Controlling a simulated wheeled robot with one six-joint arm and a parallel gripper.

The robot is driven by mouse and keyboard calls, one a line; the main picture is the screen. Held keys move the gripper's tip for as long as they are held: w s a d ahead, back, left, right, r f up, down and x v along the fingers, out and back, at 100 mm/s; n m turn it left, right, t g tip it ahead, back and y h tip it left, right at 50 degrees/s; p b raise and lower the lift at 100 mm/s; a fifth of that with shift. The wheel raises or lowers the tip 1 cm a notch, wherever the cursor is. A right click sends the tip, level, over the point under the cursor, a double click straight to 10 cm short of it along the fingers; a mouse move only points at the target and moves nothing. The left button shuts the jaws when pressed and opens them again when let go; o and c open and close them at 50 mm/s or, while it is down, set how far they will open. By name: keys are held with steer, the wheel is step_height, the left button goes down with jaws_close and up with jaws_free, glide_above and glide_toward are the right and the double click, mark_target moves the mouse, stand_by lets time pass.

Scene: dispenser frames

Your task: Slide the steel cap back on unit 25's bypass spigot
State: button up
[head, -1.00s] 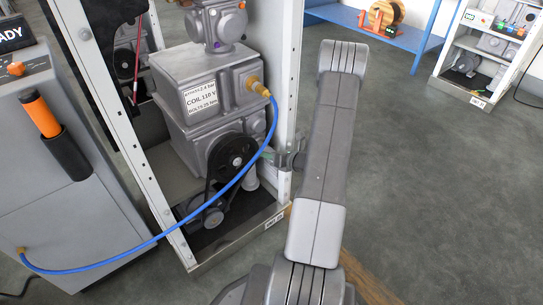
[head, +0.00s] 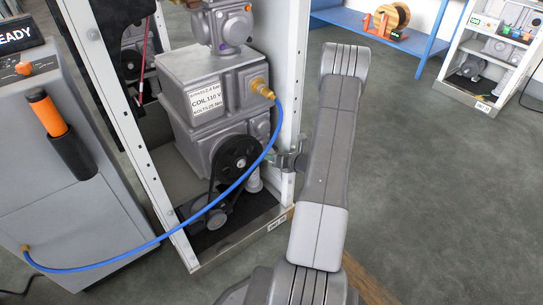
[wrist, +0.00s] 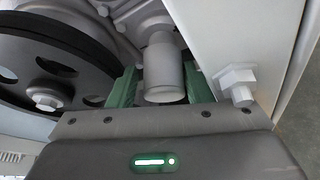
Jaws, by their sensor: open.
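The spigot (wrist: 157,36) of the unit is a short grey pipe beside the black pulley. A wider pale grey sleeve (wrist: 165,78), which looks like the steel cap, surrounds its near end. I cannot tell how far it is seated. In the head view the pale fitting (head: 254,183) shows low beside the pulley. My gripper (wrist: 162,86) is open, with one green-padded finger on each side of the sleeve. A small gap shows at the left; contact at the right is unclear. In the head view my gripper (head: 286,160) reaches in past the cabinet's right post.
The black pulley (head: 236,160) is close on the left. The white cabinet post (head: 291,90) and a hex bolt (wrist: 238,84) are close on the right. A blue hose (head: 240,178) crosses in front of the unit to the grey console (head: 60,215). Open floor lies to the right.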

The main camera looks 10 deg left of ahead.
steer(key=p+v, duration=0.3)
steer(key=v, duration=1.1)
